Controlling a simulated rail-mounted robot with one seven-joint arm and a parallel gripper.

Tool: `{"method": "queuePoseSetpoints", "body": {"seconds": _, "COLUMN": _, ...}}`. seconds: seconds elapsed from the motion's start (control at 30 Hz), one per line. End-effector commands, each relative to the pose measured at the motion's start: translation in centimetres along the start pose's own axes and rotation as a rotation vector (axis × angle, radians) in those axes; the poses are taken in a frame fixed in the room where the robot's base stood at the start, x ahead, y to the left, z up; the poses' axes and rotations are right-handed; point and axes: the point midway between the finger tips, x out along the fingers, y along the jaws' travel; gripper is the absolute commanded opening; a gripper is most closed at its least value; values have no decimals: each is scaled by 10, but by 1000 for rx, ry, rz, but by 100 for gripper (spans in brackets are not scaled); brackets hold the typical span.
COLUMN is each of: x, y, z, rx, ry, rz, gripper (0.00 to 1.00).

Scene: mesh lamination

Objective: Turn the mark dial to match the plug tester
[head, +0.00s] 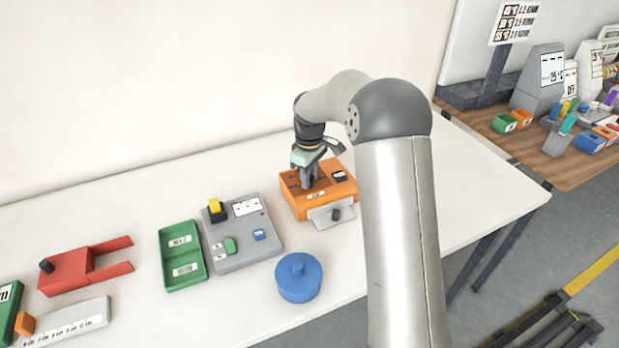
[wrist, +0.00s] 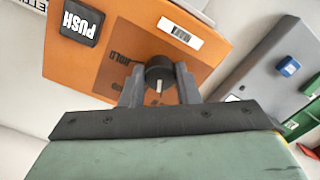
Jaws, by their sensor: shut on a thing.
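The orange box (head: 288,199) stands on the white table. In the wrist view its orange top (wrist: 70,78) carries a black round dial (wrist: 159,71) with a white pointer line, which points down in that picture. Faint dark lettering lies on the darker panel around the dial. My gripper (wrist: 159,84) has a finger on each side of the dial and is shut on it. In the head view my gripper (head: 309,183) reaches down onto the box, and the dial is hidden there. A grey panel (head: 245,258) with a yellow-and-black piece stands left of the box; I cannot tell whether it is the plug tester.
A black PUSH button (wrist: 82,22) and a white barcode label (wrist: 180,33) lie near the dial. A blue lidded pot (head: 298,285), a green tray (head: 168,258) and a red forked piece (head: 75,270) stand on the table. Clear table lies right of the box.

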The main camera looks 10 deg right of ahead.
Motion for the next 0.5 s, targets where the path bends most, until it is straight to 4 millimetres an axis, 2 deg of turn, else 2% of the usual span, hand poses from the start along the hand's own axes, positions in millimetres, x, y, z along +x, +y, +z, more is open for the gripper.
{"method": "queuePoseSetpoints", "body": {"seconds": 0.5, "x": 0, "y": 0, "z": -1, "rx": 488, "ry": 2, "rz": 1, "gripper": 6}}
